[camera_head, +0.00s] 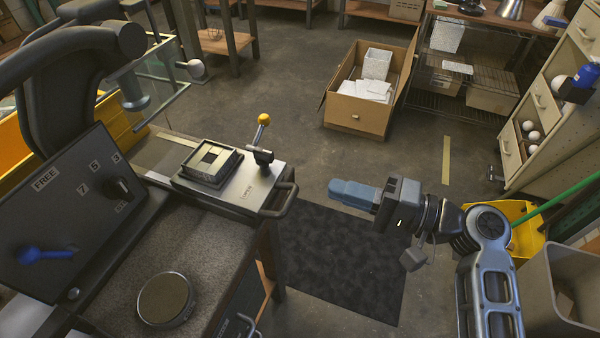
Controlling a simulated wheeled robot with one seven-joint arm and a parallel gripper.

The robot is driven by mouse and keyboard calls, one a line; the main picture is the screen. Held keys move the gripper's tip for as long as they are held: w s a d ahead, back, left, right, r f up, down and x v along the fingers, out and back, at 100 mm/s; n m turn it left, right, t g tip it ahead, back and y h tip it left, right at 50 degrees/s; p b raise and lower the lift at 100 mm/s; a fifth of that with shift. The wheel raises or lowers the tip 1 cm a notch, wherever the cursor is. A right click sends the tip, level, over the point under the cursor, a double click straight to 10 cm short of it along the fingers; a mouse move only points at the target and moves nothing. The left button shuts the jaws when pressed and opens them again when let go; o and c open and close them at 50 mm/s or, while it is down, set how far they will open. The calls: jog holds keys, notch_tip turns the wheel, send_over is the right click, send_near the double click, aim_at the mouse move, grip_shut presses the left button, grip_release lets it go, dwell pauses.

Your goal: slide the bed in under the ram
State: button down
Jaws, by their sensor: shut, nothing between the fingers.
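The bed (238,196) is a silver plate at the right end of the dark press bench, with a bar handle (282,201) on its right edge. It carries a dark square fixture (209,164) with pale blocks inside and a lever with a yellow ball knob (264,119). The ram (134,92) is a grey cylinder hanging from the curved press arm, up and left of the bed. The bed sits out to the right, not beneath the ram. My gripper (334,190) has blue fingers, shut and empty, in the air to the right of the bed handle, apart from it.
A control panel (75,205) with a dial and blue lever stands at left. A round disc (166,299) lies on the bench front. A dark mat (335,255) covers the floor below my gripper. An open cardboard box (355,112) stands behind, with clear floor between.

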send_near(254, 164)
jog(key=shift+p+x, duration=0.45)
jog(key=shift+x, duration=0.35)
jog(key=b+x, duration=0.2)
jog(key=x, duration=0.6)
jog(key=shift+a, duration=0.25)
jog(key=shift+d+f, duration=0.1)
